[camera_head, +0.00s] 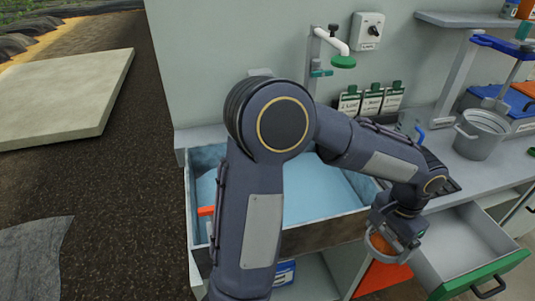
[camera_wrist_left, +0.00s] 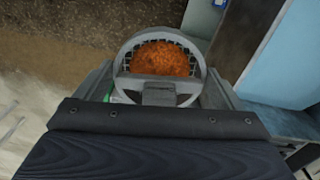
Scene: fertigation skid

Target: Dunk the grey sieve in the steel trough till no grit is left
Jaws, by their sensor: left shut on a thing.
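My left gripper (camera_head: 397,232) is shut on the grey sieve (camera_head: 392,257), at the right front of the trough. In the left wrist view the round sieve (camera_wrist_left: 122,62) sits between the fingers of my left gripper (camera_wrist_left: 158,92). A heap of orange-brown grit (camera_wrist_left: 160,58) covers much of its mesh. The steel trough (camera_head: 335,231) holds pale blue water (camera_head: 305,203) and is partly hidden behind my left arm. The sieve is outside the water, beyond the trough's right front corner in the head view. My right gripper is not in view.
An open drawer (camera_head: 462,246) with a green front juts out at right. A metal bucket (camera_head: 481,135) stands on the counter. A tap with a green head (camera_head: 343,62) hangs above the trough. An orange object (camera_head: 206,211) shows at the trough's left side.

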